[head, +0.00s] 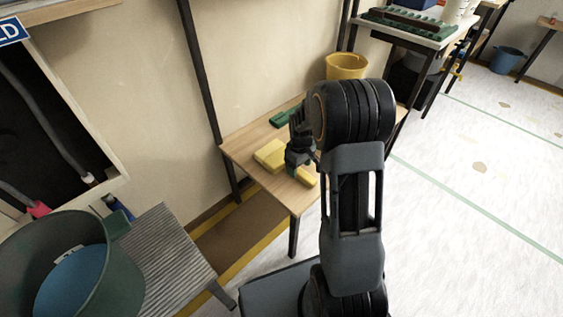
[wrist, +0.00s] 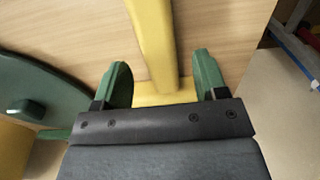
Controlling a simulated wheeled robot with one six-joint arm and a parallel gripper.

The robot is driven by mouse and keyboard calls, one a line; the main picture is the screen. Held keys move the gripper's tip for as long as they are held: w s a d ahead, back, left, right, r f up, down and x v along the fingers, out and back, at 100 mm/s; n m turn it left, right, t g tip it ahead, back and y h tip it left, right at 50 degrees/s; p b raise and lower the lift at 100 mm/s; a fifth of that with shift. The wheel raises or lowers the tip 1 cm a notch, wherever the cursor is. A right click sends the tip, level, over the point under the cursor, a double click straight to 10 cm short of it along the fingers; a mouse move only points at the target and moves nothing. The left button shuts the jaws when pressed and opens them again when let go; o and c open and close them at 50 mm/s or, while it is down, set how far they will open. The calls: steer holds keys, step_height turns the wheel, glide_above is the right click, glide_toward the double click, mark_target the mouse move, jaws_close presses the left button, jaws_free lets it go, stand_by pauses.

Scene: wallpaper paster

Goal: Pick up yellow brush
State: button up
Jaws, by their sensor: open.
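The yellow brush (wrist: 152,40) lies on the wooden table. In the wrist view its long narrow part runs up the picture and a wider part (wrist: 165,98) lies across the near end. My gripper (wrist: 160,85) is open, with one green finger on each side of the brush and a visible gap to its narrow part. Part of the brush is hidden behind the gripper's body. In the head view my gripper (head: 300,165) is low over the table, and a yellow piece (head: 306,178) shows beside it.
A yellow block (head: 268,153) lies left of my gripper. A green tool (head: 286,114) lies behind it and a yellow bucket (head: 346,66) stands at the back of the table (head: 240,143). In the wrist view, a green rounded thing (wrist: 45,85) is close on the left.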

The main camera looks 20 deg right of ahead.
mark_target(299, 169)
step_height(299, 169, down, 3)
steer(key=shift+f+b, duration=0.15)
steer(key=shift+b, duration=0.45)
steer(key=shift+c, duration=0.5)
steer(key=c, duration=0.9)
